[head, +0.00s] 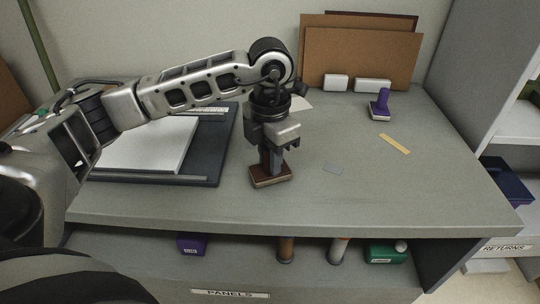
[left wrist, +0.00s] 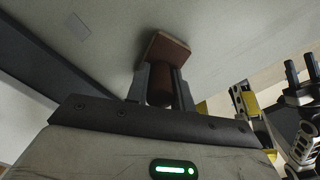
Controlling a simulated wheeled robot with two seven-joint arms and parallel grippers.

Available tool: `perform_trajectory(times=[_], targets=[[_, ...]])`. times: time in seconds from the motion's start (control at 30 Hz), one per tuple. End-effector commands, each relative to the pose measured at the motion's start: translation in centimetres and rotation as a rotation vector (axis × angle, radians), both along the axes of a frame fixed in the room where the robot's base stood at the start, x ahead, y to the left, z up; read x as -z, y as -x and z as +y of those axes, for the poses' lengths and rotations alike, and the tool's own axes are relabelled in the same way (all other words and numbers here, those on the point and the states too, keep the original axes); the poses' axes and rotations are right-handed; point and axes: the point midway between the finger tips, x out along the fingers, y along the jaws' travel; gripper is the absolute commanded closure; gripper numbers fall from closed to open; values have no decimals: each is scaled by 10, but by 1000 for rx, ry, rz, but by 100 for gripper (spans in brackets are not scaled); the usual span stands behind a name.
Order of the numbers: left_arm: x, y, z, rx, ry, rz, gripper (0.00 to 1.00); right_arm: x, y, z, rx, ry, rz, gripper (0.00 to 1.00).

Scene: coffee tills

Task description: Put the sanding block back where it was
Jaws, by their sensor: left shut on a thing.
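The sanding block, a brown block with a round brown handle (head: 270,179), is at the middle of the grey worktop, low over it or on it; I cannot tell whether it touches. My left gripper (head: 271,166) points down and is shut on its handle. In the left wrist view the brown block (left wrist: 167,48) shows beyond the two dark fingers (left wrist: 160,88), with the handle between them.
A dark tray (head: 228,145) with a white slab (head: 150,146) lies left of the block. A purple-handled block (head: 380,103), a yellow strip (head: 395,144) and a small grey patch (head: 333,168) lie right. Brown boards (head: 355,58) lean behind two white blocks. The front right worktop is clear.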

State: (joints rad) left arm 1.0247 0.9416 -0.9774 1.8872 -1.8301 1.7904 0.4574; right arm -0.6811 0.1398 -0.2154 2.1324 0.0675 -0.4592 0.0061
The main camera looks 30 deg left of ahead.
Motion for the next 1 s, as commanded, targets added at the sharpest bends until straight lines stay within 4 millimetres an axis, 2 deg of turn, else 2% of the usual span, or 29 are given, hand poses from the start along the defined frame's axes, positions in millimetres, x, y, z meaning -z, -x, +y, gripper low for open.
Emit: perform_trajectory(times=[0.1,0.13,0.2,0.47,0.6,0.67,1.0], targets=[[5,0,0,0,0,0,98,5,0,1,1,-5,1,53],[3,0,0,0,0,0,68,3,0,1,1,-6,2,53],[3,0,0,0,0,0,55,3,0,1,1,-6,2,53],[2,0,0,0,0,0,55,1,0,1,0,-6,-1,53],[-7,-1,0,0,0,-2,55,-2,0,0,0,0,-2,53],[-17,-1,0,0,0,-4,55,-2,0,0,0,0,-2,53],[-89,-1,0,1,1,-5,55,-1,1,0,-1,1,2,53]])
